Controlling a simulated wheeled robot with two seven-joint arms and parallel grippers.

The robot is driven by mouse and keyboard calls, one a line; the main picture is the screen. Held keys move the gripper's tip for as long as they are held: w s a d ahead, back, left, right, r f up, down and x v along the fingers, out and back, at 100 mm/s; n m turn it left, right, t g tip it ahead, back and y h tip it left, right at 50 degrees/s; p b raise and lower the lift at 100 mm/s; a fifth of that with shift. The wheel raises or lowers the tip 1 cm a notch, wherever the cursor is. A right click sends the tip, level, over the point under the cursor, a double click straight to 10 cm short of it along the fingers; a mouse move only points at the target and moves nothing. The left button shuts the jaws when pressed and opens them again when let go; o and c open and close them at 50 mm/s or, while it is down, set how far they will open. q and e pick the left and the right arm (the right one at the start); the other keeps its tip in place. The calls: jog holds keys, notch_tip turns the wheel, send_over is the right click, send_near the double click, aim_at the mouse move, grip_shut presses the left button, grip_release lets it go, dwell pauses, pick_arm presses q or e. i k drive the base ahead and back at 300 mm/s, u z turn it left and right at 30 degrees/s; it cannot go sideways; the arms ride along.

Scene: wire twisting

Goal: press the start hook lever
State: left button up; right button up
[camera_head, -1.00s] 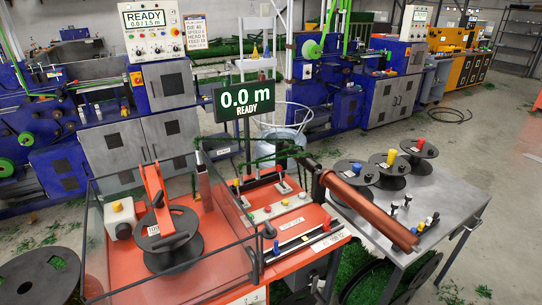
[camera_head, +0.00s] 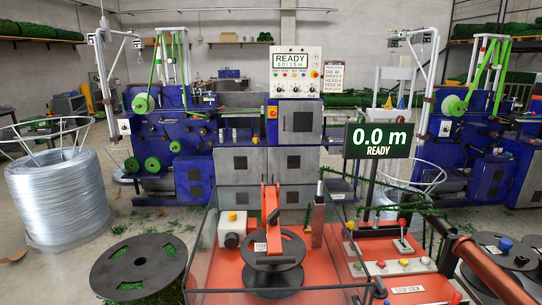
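The orange machine bench (camera_head: 325,265) stands in front of me, low in the head view. At its back right a small lever with a red knob (camera_head: 402,226) stands up from a plate. Another small upright piece with a yellow and red top (camera_head: 351,227) stands to its left. I cannot read which one is the start hook lever. A display (camera_head: 378,140) above the bench reads 0.0 m READY. Neither my left nor my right gripper is in view, and nothing is seen touching the levers.
A clear-walled guard (camera_head: 207,225) surrounds a black spool (camera_head: 272,270) under an orange arm (camera_head: 270,208). Push buttons (camera_head: 395,264) line the bench front. A brown roller (camera_head: 490,270) juts out at right.

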aim_at(351, 225)
jog(key=z, duration=0.6)
jog(key=k, duration=0.65)
jog(key=z, duration=0.8)
jog(key=i, duration=1.4)
jog(key=u, duration=1.3)
jog(key=i, duration=0.3)
jog(key=u, duration=0.15)
